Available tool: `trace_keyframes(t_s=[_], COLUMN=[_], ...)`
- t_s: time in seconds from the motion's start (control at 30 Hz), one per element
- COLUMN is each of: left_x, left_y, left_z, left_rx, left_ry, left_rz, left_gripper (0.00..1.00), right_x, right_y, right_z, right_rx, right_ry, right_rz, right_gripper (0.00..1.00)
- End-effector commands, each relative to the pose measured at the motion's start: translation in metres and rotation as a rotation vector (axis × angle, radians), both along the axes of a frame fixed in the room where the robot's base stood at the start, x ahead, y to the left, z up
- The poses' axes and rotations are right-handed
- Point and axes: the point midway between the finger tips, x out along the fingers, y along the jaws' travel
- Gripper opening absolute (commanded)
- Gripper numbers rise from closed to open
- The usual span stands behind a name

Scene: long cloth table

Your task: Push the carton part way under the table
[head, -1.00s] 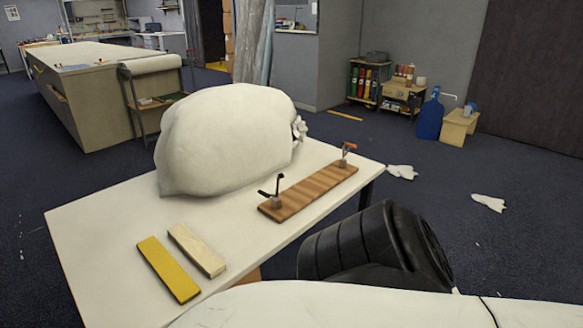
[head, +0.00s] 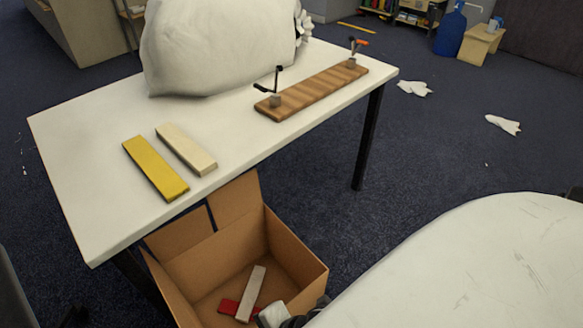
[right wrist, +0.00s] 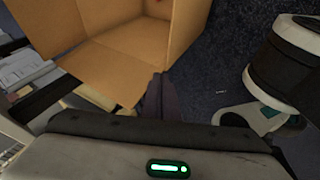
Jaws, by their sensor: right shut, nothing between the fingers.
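The open brown carton (head: 300,262) stands on the floor at the front edge of the white table (head: 85,190). Its far flaps rise close to the table edge; how far its back reaches under cannot be told. A red block (head: 229,307) and a pale block (head: 251,292) lie inside it. My right gripper (head: 274,314) is at the carton's near side, partly cut off by the frame. In the right wrist view its dark shut fingers (right wrist: 158,100) are beside the carton (right wrist: 130,42); contact is unclear. My left gripper is not in view.
On the table are a large white sack (head: 215,45), a wooden board with clamps (head: 315,90), a yellow block (head: 155,168) and a pale block (head: 187,150). A table leg (head: 368,140) stands right of the carton. White scraps (head: 503,124) lie on open floor.

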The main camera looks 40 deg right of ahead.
Motion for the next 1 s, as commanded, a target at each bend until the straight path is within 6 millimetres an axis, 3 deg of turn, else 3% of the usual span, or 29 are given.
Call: trace_keyframes(t_s=[0.03,0.13,0.3,0.4,0.53,0.67,1.0], left_x=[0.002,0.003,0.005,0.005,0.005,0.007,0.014], left_y=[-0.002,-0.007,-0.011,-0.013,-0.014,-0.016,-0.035], left_z=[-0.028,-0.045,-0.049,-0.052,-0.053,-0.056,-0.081], left_rx=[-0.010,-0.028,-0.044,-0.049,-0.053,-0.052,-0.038], left_ry=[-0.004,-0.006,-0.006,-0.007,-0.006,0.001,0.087], left_rz=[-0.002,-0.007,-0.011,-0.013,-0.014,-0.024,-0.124], left_gripper=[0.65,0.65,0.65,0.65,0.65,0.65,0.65], right_x=[-0.001,-0.010,-0.022,-0.027,-0.030,-0.029,-0.014], right_y=[-0.007,-0.028,-0.079,-0.105,-0.126,-0.130,-0.127], right_z=[-0.041,-0.084,-0.128,-0.145,-0.156,-0.167,-0.234], right_rx=[-0.135,-0.387,-0.689,-0.794,-0.859,-0.873,-0.870], right_ry=[-0.036,-0.083,-0.126,-0.129,-0.126,-0.125,-0.126], right_rz=[0.197,0.580,1.115,1.326,1.474,1.515,1.510], right_gripper=[0.00,0.00,0.00,0.00,0.00,0.00,0.00])
